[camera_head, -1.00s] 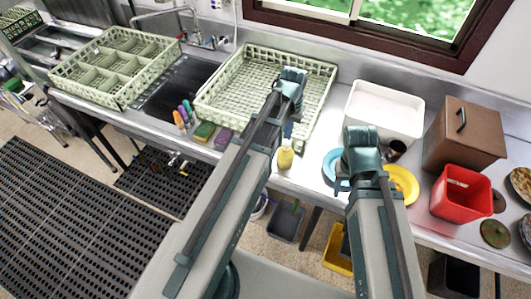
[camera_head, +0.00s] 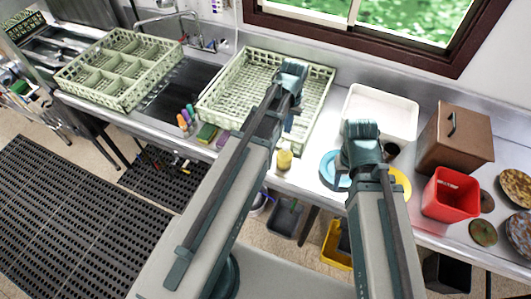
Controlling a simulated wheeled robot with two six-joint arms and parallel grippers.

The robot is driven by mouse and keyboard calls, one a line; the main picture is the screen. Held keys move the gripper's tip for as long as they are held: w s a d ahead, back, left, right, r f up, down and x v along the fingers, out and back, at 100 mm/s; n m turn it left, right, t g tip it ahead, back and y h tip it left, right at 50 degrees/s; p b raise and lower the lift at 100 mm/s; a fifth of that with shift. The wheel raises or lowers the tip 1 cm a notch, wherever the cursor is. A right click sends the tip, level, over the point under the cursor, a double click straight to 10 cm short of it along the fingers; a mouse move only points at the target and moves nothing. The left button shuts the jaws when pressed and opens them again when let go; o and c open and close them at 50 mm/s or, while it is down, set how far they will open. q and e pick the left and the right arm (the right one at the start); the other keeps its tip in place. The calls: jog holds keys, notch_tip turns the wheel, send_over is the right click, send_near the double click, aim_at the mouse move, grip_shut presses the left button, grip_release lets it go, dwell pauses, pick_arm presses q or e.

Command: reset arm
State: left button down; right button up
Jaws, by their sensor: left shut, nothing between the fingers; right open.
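My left arm reaches up over the counter, its wrist above the large pale green rack. Its gripper (camera_head: 289,122) points down, partly hidden by the wrist, shut and empty in front of the rack. My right arm reaches up beside it, its wrist above the blue plate. The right gripper (camera_head: 343,186) is mostly hidden under the wrist; it is open, with nothing seen held.
The large rack (camera_head: 213,113) and divided rack (camera_head: 70,79) flank the sink. A yellow bottle (camera_head: 284,161), blue plate (camera_head: 328,166), yellow plate (camera_head: 402,187), white bin (camera_head: 385,108), brown box (camera_head: 462,143) and red container (camera_head: 452,199) crowd the counter near my arms.

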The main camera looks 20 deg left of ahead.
pick_arm(q)
jog(key=shift+f, duration=0.1)
jog(key=s+d+f+m+y+b, duration=0.1)
jog(key=s+d+f+m+b, duration=0.2)
jog(key=s+d+f+b, duration=0.7)
jog(key=s+f+b, duration=0.2)
jog(key=s+b, duration=0.1)
jog(key=s, duration=0.1)
jog(key=shift+s+d+f, duration=0.2)
jog(key=shift+d+f, duration=0.05)
jog(key=shift+f, duration=0.15)
